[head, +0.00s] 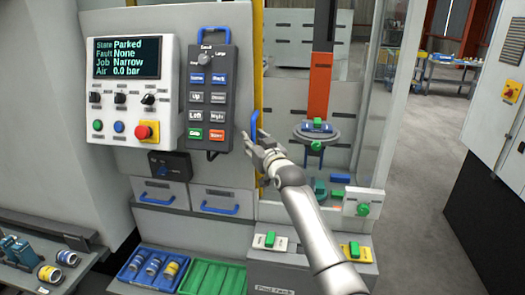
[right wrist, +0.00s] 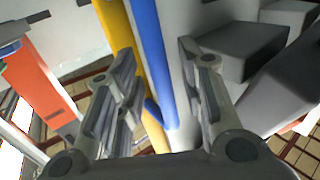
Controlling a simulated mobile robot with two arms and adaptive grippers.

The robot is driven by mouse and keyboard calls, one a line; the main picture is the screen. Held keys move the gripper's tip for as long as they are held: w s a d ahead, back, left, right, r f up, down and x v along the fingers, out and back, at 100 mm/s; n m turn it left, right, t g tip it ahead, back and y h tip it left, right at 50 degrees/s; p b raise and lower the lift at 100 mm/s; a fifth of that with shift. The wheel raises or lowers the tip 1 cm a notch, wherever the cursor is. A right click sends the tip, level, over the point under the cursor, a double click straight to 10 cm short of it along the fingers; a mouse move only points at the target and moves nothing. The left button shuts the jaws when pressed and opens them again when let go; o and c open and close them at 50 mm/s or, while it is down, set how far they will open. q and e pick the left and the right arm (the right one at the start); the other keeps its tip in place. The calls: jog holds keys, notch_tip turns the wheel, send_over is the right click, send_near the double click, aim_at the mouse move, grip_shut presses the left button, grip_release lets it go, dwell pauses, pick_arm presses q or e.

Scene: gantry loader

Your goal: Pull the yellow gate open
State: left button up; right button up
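The yellow gate shows as a narrow upright yellow edge (head: 258,60) beside the control panel in the head view. Its blue handle (head: 254,126) is upright at about mid height. My right gripper (head: 253,150) is at the handle's lower part, in front of it. In the right wrist view the blue handle (right wrist: 152,60) runs between the two spread fingers, with the yellow edge (right wrist: 116,25) behind it. The fingers (right wrist: 162,95) are open, with gaps showing on both sides of the handle. The gate looks closed. My left gripper is not in view.
A control panel with a screen (head: 126,58) and a hanging button pendant (head: 208,95) are just left of the handle. A blue tray of cans (head: 134,277) and a green tray (head: 213,279) sit below. Open floor (head: 425,200) lies to the right.

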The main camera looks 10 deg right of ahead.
jog(key=v, duration=1.1)
jog(key=shift+s, duration=0.25)
